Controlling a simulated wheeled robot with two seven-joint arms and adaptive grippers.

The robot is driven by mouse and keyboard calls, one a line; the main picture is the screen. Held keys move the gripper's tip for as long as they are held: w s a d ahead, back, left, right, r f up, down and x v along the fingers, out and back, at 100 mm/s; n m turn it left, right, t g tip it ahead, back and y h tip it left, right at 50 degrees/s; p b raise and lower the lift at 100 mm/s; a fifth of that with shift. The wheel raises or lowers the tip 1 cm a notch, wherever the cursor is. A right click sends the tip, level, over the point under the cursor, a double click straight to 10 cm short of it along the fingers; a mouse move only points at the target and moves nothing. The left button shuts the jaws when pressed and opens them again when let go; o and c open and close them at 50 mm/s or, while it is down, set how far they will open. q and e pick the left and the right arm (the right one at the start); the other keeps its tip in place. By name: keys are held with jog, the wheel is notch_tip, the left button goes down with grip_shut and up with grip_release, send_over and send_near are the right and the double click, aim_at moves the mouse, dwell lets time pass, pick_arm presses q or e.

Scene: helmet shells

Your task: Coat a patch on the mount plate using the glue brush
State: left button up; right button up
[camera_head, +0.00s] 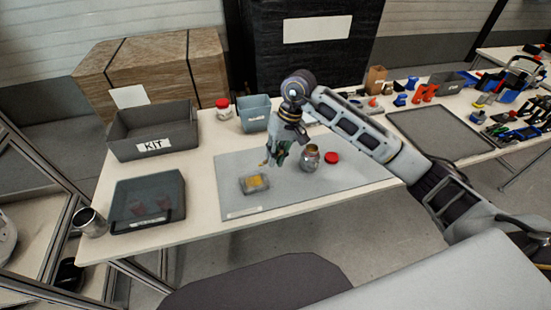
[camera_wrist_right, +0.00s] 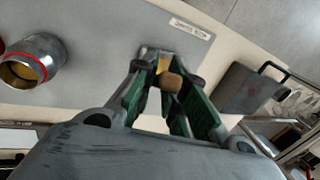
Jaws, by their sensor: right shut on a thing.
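The mount plate (camera_head: 254,184) is a small grey block with a yellow patch on top, lying on the grey mat. My right gripper (camera_head: 270,160) is above the mat, just behind and right of the plate in the head view. In the right wrist view the green fingers (camera_wrist_right: 167,82) are shut on the glue brush (camera_wrist_right: 172,83), whose tan handle end shows. The brush's bristles are hidden, so I cannot tell whether they touch the plate, partly visible behind it. My left gripper is not in view.
A red lid (camera_head: 331,157) lies right of the jar. A dark tray (camera_head: 148,222), a grey KIT bin (camera_head: 153,158) and a metal cup (camera_head: 91,222) stand to the left. A blue-grey bin (camera_head: 254,123) and red-lidded jar (camera_head: 223,109) are behind. The mat's front right is clear.

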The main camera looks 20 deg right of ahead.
jog(key=shift+r, duration=0.7)
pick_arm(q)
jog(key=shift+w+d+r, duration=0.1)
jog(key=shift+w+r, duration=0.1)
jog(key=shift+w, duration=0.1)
pick_arm(e)
jog(key=shift+r, duration=0.15)
pick_arm(q)
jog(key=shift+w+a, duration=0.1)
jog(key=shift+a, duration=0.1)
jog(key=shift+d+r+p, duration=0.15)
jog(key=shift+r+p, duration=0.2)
jog(key=shift+p, duration=0.15)
pick_arm(e)
jog(key=shift+r, duration=0.2)
